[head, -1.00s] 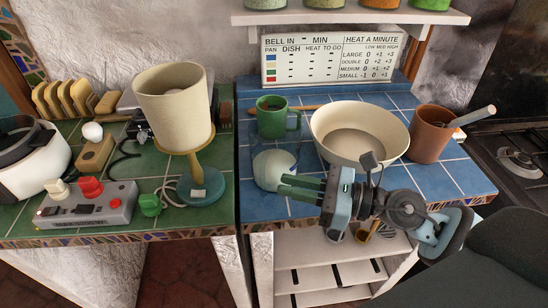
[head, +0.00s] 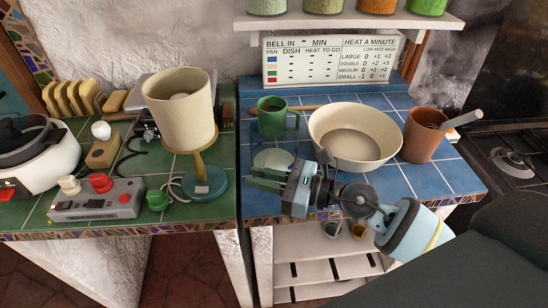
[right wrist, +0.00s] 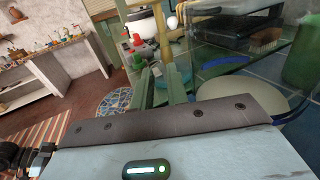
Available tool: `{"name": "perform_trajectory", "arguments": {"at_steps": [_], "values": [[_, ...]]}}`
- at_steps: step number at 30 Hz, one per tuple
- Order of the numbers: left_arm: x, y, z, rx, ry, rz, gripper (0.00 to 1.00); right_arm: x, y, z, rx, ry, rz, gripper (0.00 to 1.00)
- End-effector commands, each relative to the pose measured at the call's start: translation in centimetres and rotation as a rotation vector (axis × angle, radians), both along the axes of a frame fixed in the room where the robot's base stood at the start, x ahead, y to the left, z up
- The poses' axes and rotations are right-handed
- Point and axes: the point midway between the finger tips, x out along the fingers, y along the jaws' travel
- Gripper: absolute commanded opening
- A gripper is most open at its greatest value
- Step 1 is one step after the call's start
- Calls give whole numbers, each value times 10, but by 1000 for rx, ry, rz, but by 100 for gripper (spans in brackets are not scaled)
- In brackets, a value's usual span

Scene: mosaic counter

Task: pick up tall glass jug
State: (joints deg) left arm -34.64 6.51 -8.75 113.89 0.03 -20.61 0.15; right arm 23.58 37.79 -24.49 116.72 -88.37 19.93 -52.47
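I cannot make out a tall glass jug for certain. A pale rounded thing (head: 273,158) sits on the blue tiles in front of the green mug, partly hidden by my right gripper; I cannot tell if it is glass. A pale round surface (right wrist: 245,103) also shows in the right wrist view, beneath clear, see-through shapes. My right gripper (head: 254,179) is in front of the pale thing near the counter's front edge, fingers pointing left. In the right wrist view its two green fingers (right wrist: 160,75) are apart with nothing seen between them. My left gripper is out of view.
A green mug (head: 272,118), a cream bowl (head: 385,122) and a brown pot (head: 420,142) stand behind my gripper. A lamp (head: 203,186) and a grey control box (head: 98,201) stand on the green counter to the left. A shelf (head: 350,22) hangs above.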

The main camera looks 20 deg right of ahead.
Motion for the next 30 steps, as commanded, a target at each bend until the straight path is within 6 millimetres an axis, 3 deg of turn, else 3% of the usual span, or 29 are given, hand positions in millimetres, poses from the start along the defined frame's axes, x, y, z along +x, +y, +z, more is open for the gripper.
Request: {"name": "perform_trajectory", "arguments": {"at_steps": [1,5,30], "values": [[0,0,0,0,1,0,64,0,0,0,1,1,0,15],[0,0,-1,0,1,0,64,0,0,0,1,1,0,0],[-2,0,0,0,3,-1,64,0,-1,0,1,-1,-1,0]]}}
